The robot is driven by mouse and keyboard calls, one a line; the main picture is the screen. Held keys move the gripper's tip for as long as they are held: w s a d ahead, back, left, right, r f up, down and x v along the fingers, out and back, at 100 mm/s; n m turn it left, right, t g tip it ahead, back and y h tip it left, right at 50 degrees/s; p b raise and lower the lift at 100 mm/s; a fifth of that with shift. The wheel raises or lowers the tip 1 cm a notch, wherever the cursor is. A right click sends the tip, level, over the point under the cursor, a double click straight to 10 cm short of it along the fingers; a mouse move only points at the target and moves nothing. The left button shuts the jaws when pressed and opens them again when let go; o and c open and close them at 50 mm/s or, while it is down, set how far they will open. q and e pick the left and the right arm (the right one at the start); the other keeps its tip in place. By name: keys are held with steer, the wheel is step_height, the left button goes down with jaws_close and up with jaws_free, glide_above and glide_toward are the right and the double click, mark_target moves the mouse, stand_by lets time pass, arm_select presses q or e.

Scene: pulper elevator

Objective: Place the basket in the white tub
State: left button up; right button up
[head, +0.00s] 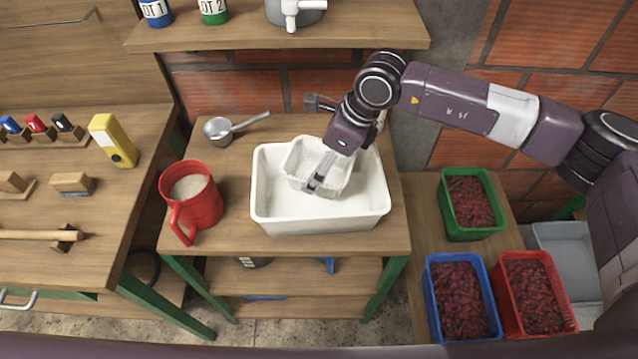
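The white tub (265,208) stands on the wooden table, open at the top. The small white basket (305,155) is inside the tub, toward its back and middle. My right gripper (315,184) reaches in from the right and points down over the basket. Its fingers look close together and overlap the basket's front part. I cannot tell whether they grip its wall, or whether the basket rests on the tub floor. My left gripper is not in view.
Green (447,205), blue (432,290) and red (505,290) crates of dark red contents stand at right.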

step_height(320, 180, down, 5)
steer(key=shift+r+p, duration=0.1)
steer(key=shift+p, duration=0.25)
step_height(320, 180, down, 4)
steer(key=shift+r+p, duration=0.1)
steer(key=shift+p, duration=0.4)
steer(key=shift+f, duration=0.3)
steer(key=o, duration=1.2)
steer(key=shift+c, duration=0.2)
